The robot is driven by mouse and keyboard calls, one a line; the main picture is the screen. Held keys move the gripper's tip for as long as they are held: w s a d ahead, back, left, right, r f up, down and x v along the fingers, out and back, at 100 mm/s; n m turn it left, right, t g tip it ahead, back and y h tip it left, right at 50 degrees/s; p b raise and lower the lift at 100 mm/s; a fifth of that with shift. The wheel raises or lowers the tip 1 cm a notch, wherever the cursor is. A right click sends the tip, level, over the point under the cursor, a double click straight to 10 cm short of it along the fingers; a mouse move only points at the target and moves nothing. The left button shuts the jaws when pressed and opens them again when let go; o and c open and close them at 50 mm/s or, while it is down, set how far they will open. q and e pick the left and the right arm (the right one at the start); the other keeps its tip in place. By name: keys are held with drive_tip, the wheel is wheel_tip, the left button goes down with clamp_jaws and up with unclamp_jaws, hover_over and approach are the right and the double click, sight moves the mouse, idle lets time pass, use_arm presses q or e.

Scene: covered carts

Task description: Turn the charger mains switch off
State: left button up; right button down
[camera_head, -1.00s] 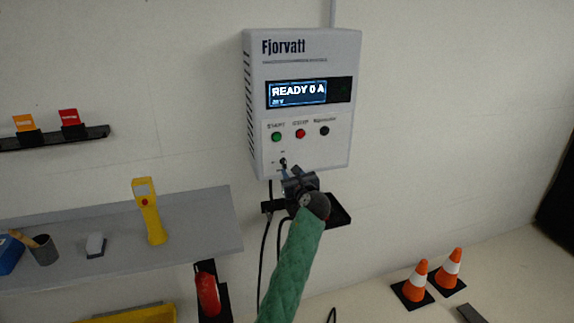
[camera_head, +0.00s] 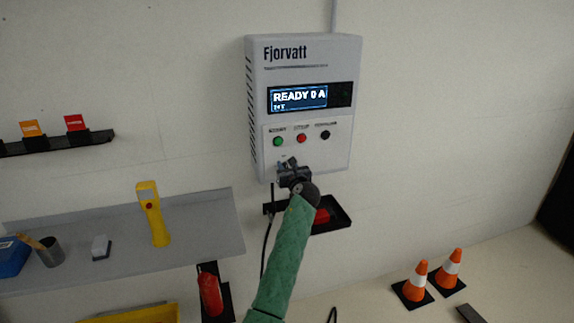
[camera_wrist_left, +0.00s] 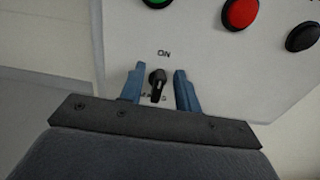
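The Fjorvatt charger (camera_head: 303,60) hangs on the wall, its display (camera_head: 298,97) reading READY 0 A. The black mains switch lever (camera_wrist_left: 157,84) shows in the left wrist view below the ON label. My left gripper (camera_wrist_left: 158,86) is open, with one blue finger on each side of the lever; I cannot tell whether they touch it. In the head view the left gripper (camera_head: 285,168) covers the switch at the charger's lower left. The right gripper is not in view.
Green (camera_head: 278,141), red (camera_head: 301,138) and black (camera_head: 325,135) buttons sit above the switch. A black holder (camera_head: 338,212) with a red item is below the charger. A grey shelf (camera_head: 200,222) with a yellow handheld device (camera_head: 152,215) is at left.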

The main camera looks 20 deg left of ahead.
use_arm(q)
drive_tip(key=shift+c, duration=0.2)
clamp_jaws()
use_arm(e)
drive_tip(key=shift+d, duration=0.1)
